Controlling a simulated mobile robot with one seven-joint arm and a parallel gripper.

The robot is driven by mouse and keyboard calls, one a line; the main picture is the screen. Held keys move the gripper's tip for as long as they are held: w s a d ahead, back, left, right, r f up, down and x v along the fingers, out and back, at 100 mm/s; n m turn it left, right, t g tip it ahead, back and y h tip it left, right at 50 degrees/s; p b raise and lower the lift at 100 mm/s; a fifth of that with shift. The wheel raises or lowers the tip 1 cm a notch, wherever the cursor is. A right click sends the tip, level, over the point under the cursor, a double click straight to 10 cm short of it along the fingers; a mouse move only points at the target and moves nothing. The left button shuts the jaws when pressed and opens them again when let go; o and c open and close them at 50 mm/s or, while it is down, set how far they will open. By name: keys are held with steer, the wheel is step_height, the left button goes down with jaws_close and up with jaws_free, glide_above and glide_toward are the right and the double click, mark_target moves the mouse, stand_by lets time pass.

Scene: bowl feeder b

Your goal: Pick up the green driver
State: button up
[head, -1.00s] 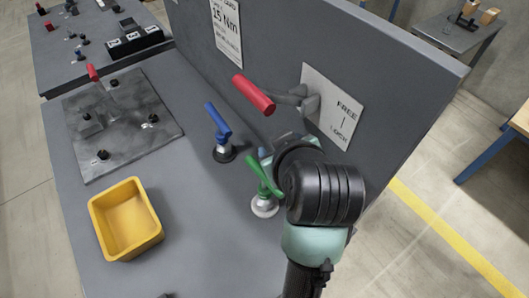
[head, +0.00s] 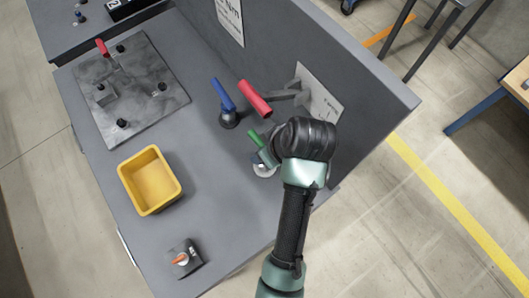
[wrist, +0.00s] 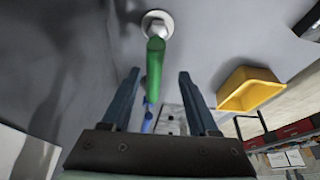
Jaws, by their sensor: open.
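The green driver (head: 255,138) stands on the grey bench in a pale round base near the upright panel. In the head view my wrist hides much of it. In the wrist view the green driver (wrist: 155,64) shows its handle pointing toward me, with the white base behind it. My gripper (wrist: 158,74) is open, one finger on each side of the handle in the picture. Neither finger visibly touches it, and the depth between them is hard to tell. In the head view my gripper is mostly hidden behind my wrist.
A blue driver (head: 223,96) stands just beyond the green one. A red-handled lever (head: 255,98) sticks out from the panel (head: 330,80) close by. A yellow bin (head: 150,182), a knob box (head: 184,258) and a metal plate (head: 160,105) are on the left.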

steer(key=shift+w+d+p+x, duration=0.15)
steer(key=shift+p+x, duration=0.25)
steer(key=shift+x, duration=1.4)
steer(key=shift+w+d+p+x, duration=0.15)
steer(key=shift+p+x, duration=0.25)
steer(key=shift+x, duration=1.4)
steer(key=shift+c, duration=0.2)
jaws_close()
steer(key=shift+r, duration=0.1)
